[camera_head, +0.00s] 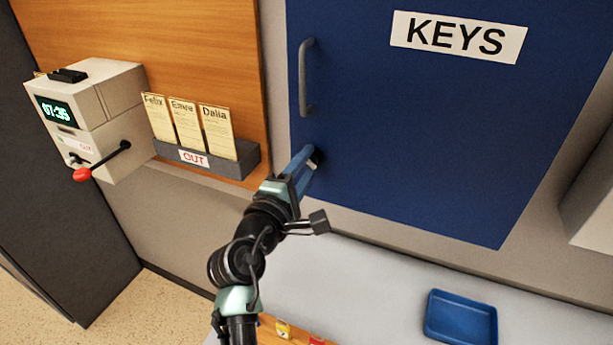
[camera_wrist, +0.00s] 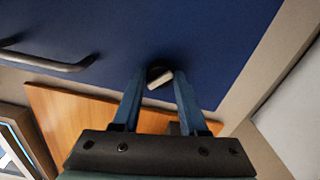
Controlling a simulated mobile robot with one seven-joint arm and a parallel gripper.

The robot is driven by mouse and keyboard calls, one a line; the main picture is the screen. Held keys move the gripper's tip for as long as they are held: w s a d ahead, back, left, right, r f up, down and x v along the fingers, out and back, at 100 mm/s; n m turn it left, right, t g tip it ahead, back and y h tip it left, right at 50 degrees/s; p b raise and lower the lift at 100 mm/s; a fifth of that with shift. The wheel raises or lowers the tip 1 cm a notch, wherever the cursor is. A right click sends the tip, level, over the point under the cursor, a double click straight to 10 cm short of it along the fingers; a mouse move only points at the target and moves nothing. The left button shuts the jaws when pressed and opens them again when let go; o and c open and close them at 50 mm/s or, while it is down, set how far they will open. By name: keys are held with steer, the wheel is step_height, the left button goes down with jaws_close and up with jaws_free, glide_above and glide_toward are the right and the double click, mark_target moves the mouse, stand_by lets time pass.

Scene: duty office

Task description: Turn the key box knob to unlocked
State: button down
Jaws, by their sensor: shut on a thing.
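The blue key box (camera_head: 440,120) hangs on the wall with a white KEYS label (camera_head: 458,37) and a grey bar handle (camera_head: 307,77) at its left. Its small dark knob (camera_head: 317,156) sits below the handle near the lower left corner. My gripper (camera_head: 308,160) reaches up to it and is shut on the knob. In the wrist view the two blue fingers (camera_wrist: 158,80) stand on either side of the knob, whose pale bar (camera_wrist: 160,81) is slightly tilted. The fingers partly hide the knob, and I cannot read any lock marking.
A time clock (camera_head: 88,115) with a red-tipped lever and a card rack (camera_head: 208,158) marked OUT are on the wall at left. A blue tray (camera_head: 460,318) lies on the pale counter (camera_head: 370,285) below the box.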

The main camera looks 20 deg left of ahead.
steer(key=m+b, duration=0.3)
steer(key=m, duration=0.1)
steer(key=m+b, duration=0.2)
steer(key=shift+f+b, duration=0.25)
steer(key=shift+b, duration=0.05)
steer(key=shift+r+m+b, duration=0.15)
steer(key=shift+m+b, duration=1.15)
steer(key=shift+m, duration=0.5)
steer(key=shift+c, duration=2.2)
jaws_free()
steer(key=s+b, duration=0.2)
steer(key=s, duration=1.1)
steer(key=shift+a, duration=0.25)
